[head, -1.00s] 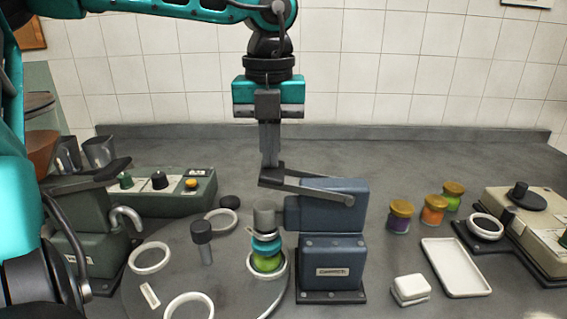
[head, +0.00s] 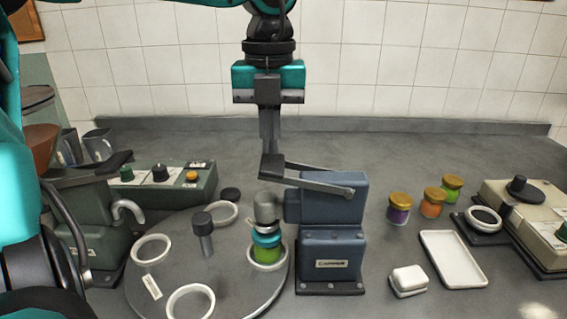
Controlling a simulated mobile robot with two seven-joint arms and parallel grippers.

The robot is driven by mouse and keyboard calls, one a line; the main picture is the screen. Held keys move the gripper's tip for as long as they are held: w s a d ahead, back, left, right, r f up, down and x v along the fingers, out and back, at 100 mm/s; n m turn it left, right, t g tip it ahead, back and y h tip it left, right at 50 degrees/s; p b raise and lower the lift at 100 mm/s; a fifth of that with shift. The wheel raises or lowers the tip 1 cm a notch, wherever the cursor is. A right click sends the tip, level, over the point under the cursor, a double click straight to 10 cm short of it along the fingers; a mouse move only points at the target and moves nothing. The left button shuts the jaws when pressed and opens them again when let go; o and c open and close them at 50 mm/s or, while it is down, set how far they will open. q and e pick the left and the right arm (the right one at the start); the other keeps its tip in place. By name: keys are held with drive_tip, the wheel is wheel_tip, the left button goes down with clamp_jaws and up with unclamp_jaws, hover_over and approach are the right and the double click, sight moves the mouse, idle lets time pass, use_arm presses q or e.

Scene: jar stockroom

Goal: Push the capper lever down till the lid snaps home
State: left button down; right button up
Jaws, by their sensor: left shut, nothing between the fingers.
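The blue-grey capper (head: 331,264) stands at the middle of the counter. Its grey lever (head: 318,184) slopes gently up to the left and ends in a dark pad (head: 272,168). My left gripper (head: 270,150) points straight down over this pad, shut and empty. Its tips look to be at the pad; I cannot tell whether they touch. Under the capper's grey head (head: 266,207), a green jar (head: 268,255) with a teal lid (head: 266,239) stands in a white ring holder. Whether the lid is fully seated is not clear. My right gripper is out of view.
The grey turntable (head: 225,285) with several white rings lies left of the capper. Three gold-lidded jars (head: 432,203), a white tray (head: 453,260) and a small white block (head: 408,280) are to the right. Green (head: 160,187) and beige (head: 530,205) machines stand at the sides.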

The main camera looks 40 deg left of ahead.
use_arm(q)
drive_tip(key=shift+r+p, duration=1.75)
drive_tip(key=shift+r, duration=0.8)
drive_tip(key=shift+f, duration=0.15)
